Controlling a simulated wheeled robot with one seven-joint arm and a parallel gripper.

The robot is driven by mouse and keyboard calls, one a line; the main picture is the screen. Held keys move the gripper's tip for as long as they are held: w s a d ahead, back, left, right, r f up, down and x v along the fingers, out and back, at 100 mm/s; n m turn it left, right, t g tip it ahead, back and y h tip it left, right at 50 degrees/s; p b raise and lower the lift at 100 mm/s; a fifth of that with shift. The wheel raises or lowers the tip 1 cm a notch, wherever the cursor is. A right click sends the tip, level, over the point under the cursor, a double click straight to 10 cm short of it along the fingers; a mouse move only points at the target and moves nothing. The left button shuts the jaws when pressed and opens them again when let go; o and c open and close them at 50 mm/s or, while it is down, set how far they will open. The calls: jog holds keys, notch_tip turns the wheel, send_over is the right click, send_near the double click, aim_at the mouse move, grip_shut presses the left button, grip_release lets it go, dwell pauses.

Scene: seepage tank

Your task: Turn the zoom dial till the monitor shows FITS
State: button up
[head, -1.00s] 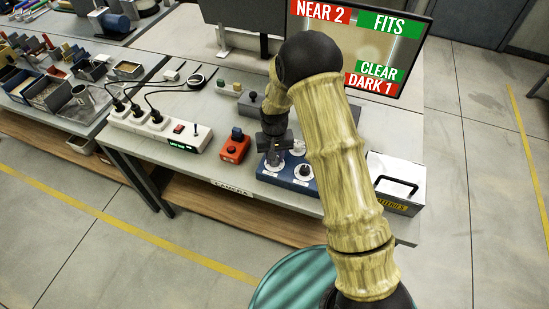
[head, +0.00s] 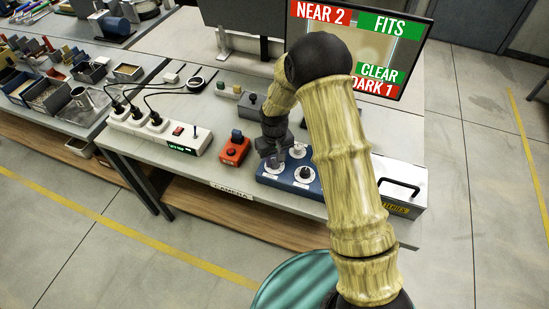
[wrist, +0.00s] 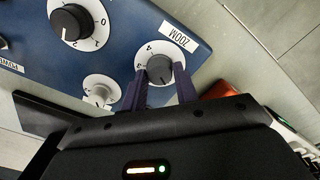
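The monitor (head: 340,45) reads NEAR 2 in red, FITS in green, CLEAR in green and DARK 1 in red; my arm covers part of it. The zoom dial (wrist: 159,68) is a black knob on a white numbered disc, beside the ZOOM label on the blue panel (wrist: 115,45). My gripper (wrist: 160,78) has its two purple fingers on either side of this knob, apparently shut on it.
Two other dials show in the wrist view, a large black one (wrist: 72,22) and a smaller white one (wrist: 99,89). An orange box (head: 234,150) and a power strip (head: 160,130) stand left of the panel. A battery case (head: 400,187) stands to its right.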

aim_at(274, 161)
jog(key=o, duration=0.4)
jog(key=shift+c, duration=0.2)
notch_tip(274, 161, up, 18)
jog(key=b, duration=0.2)
jog(key=shift+f+b, duration=0.25)
jog(key=shift+b, duration=0.15)
jog(key=s+d+f+m+t, duration=0.1)
jog(key=s+d+m, duration=0.4)
jog(key=s+d, duration=1)
jog(key=s+t, duration=0.1)
jog(key=s, duration=0.3)
jog(key=shift+d+f+t, duration=0.15)
jog(key=shift+f+t, duration=0.15)
